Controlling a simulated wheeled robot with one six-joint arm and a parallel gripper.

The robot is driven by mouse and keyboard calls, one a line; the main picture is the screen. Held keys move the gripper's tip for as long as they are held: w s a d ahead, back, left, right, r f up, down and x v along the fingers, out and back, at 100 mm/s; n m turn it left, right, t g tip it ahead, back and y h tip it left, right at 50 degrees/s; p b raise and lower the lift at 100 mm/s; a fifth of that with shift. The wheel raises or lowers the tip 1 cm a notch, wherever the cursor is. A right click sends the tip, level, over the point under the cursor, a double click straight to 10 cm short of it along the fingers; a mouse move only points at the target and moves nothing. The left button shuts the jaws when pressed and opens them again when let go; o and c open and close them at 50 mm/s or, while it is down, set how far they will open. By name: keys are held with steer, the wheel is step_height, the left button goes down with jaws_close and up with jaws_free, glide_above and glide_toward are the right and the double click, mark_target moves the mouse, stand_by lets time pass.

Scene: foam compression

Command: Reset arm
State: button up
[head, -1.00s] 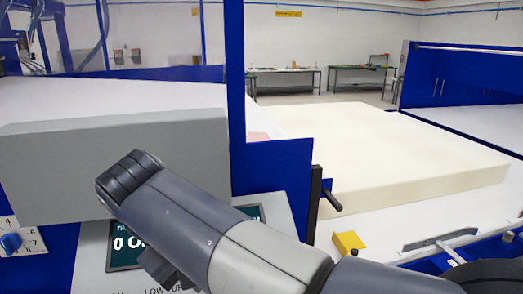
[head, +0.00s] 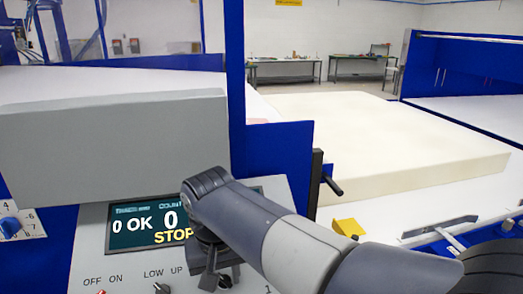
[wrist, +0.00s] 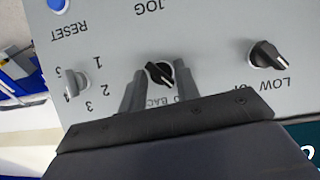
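My arm reaches over the control panel (head: 85,245) in the head view. My gripper (head: 213,280) points down at the panel there, with its tips small and partly cut by my wrist. In the wrist view my gripper (wrist: 160,85) has its two fingers apart, one on each side of a black knob (wrist: 160,73). I see no clear contact with the knob. The label beside this knob is partly hidden by the fingers. Another black knob (wrist: 268,54), marked LOW and UP, sits to the right. A numbered selector (wrist: 76,82) and a blue button (wrist: 58,4) near RESET are at the left.
The display (head: 150,225) reads 0 OK, 0 and STOP. A large cream foam block (head: 400,140) lies on the white table at the right. A grey machine beam (head: 115,150) stands above the panel. A blue post (head: 236,90) rises behind my arm.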

mark_target(226, 279)
steer(key=m+b, duration=0.1)
steer(key=m+y, duration=0.1)
steer(key=m+b, duration=0.1)
steer(key=shift+d+f+m+y+b, duration=0.2)
steer(key=shift+f+m+y+b, duration=0.05)
steer(key=shift+m+y+b, duration=0.05)
steer(key=m+y+b, duration=0.2)
steer(key=m+b, duration=0.2)
steer(key=shift+d, duration=0.1)
steer(key=shift+v, duration=2.25)
steer(key=shift+r, duration=0.1)
